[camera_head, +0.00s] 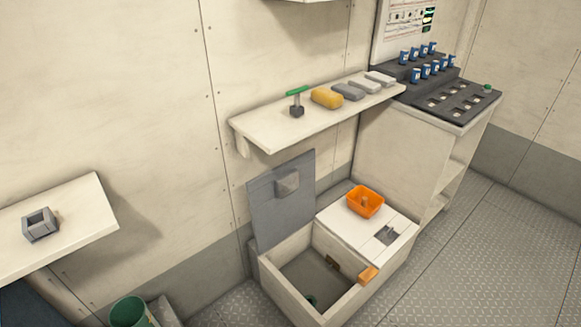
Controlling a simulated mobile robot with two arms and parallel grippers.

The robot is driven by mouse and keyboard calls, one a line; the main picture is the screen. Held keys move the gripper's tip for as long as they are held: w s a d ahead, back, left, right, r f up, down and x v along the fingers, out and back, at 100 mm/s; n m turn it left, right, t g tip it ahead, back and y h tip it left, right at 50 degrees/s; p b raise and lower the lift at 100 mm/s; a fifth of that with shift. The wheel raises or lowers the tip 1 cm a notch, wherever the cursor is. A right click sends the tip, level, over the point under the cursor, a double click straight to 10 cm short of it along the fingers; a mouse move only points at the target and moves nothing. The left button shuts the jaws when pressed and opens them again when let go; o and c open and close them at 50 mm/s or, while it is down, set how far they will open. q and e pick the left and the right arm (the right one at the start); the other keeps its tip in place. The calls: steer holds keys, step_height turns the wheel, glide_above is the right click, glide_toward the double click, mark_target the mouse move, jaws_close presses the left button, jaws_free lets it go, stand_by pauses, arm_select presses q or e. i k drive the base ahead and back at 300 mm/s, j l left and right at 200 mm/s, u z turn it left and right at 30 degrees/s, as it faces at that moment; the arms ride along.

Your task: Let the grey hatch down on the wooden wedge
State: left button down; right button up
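The grey hatch (268,212) stands open, nearly upright, at the back of a white locker box, with a grey block-like fitting on its face. The open compartment (297,284) below it shows a dark floor and a small green item. An orange-brown block (368,274) sits on the compartment's front right rim and looks like the wooden wedge. Neither of my grippers is in view.
A wall shelf (262,128) above the hatch holds a green-handled tool, a yellow sponge and grey blocks. A cabinet (395,150) with blue cups stands right. A left shelf (75,225) holds a grey square holder. A green bucket (128,312) stands below. The right floor is clear.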

mark_target(285, 202)
steer(key=i+l+u, duration=0.2)
steer(key=l, duration=0.15)
steer(key=i+l+u, duration=0.15)
steer(key=l, duration=0.2)
steer(key=i+l+u, duration=0.2)
steer(key=l, duration=0.2)
steer(key=l+u, duration=0.15)
steer(key=l, duration=0.2)
